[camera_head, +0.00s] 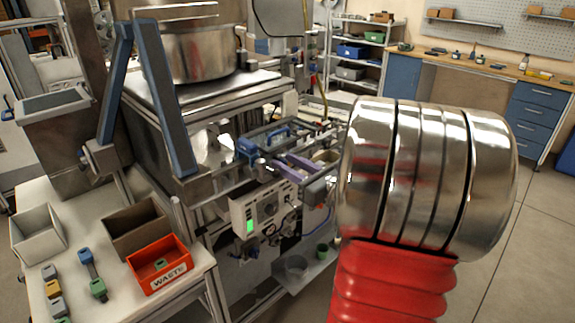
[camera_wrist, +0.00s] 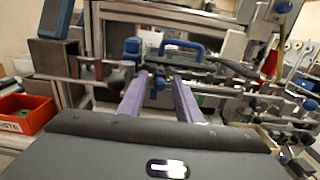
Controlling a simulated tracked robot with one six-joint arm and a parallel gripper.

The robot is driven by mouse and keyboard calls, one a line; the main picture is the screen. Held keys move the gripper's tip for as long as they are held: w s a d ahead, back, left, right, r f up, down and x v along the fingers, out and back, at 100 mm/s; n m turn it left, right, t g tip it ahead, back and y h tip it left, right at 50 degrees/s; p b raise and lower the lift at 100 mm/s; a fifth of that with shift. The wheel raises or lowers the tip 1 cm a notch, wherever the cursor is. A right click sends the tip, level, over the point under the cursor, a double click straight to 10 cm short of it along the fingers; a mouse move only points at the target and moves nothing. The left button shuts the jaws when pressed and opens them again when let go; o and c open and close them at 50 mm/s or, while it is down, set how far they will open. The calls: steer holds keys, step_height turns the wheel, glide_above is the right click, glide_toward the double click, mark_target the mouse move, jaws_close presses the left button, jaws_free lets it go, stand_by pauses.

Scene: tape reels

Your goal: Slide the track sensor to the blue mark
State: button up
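My gripper (camera_wrist: 157,78) shows in the wrist view as two purple fingers spread apart with a gap between them. It points at a metal rail assembly (camera_wrist: 100,68). A small blue knob (camera_wrist: 158,86) shows in the gap; I cannot tell whether either finger touches it. A blue handle (camera_wrist: 180,46) and a blue block (camera_wrist: 131,46) sit just beyond the fingertips. In the head view, the purple fingers of my gripper (camera_head: 290,160) are small and partly hidden at the machine's front. I cannot make out for certain which part is the track sensor, nor the blue mark.
An orange waste bin (camera_head: 160,268), a brown bin (camera_head: 136,228) and a white bin (camera_head: 37,234) stand on the left table with small coloured parts. A control box with a green display (camera_head: 262,210) is below the rail. Open floor lies at the right.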

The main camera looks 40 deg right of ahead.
steer(key=shift+c, duration=0.5)
jaws_close()
